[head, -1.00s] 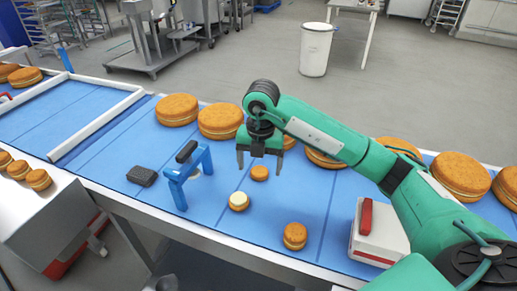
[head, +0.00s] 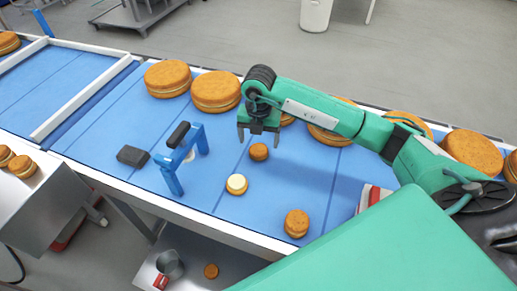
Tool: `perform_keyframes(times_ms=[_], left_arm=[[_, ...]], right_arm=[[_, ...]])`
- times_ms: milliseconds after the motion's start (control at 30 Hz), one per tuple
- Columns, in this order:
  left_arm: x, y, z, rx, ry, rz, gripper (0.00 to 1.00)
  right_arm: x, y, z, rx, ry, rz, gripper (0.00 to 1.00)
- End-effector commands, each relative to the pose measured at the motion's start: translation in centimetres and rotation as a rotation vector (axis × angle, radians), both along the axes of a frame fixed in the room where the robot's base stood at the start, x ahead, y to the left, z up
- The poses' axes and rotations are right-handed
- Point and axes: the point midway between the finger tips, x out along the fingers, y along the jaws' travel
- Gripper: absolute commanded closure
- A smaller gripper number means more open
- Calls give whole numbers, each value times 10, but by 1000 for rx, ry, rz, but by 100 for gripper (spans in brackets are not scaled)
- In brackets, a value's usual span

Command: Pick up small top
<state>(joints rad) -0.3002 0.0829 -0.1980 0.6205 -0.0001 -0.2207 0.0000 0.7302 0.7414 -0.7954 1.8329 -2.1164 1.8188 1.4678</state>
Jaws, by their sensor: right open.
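The small top (head: 258,151) is a small brown-orange disc lying flat on the blue belt. My right gripper (head: 258,138) is open with its fingers pointing down. In the picture its fingertips are just above the small top, one to each side, and nothing is between them. How high they are over the belt I cannot tell. A small base with pale cream filling (head: 236,184) sits on the belt in front of the top, uncovered. My left gripper is not in view.
A small filled round (head: 297,223) sits nearer the front edge. A blue stand (head: 185,158) and a dark block (head: 132,156) are to the left. Large rounds (head: 215,91) line the far side. A small brown disc (head: 211,271) lies on the lower shelf.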

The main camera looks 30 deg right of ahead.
Motion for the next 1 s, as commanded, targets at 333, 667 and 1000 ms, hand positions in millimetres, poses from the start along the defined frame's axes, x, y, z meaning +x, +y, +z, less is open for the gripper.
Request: perform_keyframes(times_ms=[333, 667, 1000], left_arm=[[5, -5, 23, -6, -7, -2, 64], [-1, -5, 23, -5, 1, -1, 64], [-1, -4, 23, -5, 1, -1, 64]], right_arm=[[8, -3, -42, -1, 3, -1, 19], [8, -3, -53, -1, 1, 0, 19], [8, -3, -52, -1, 1, 0, 55]])
